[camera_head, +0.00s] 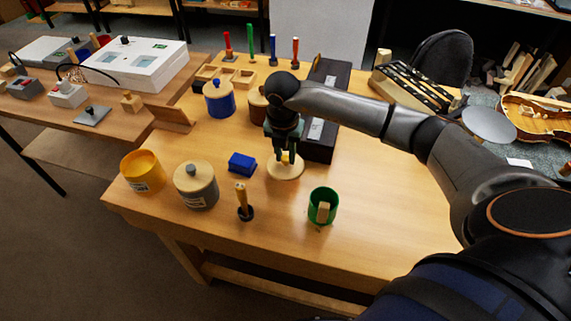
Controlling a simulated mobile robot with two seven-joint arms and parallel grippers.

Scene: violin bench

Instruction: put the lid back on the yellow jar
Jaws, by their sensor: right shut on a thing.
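The yellow jar (143,178) stands open, without a lid, at the front left of the bench. A round pale wooden lid (288,173) with a yellow knob is under my right gripper (285,154), right of the jar and well apart from it. The right gripper points down and is shut on the lid's knob. I cannot tell whether the lid touches the bench or hangs just above it. My left gripper is not in view.
A grey lidded jar (196,191), a blue block (242,163) and a wooden-handled tool (242,201) stand between lid and yellow jar. A green cup (329,207) is at front right. A blue lidded jar (219,102) and black case (321,140) are behind.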

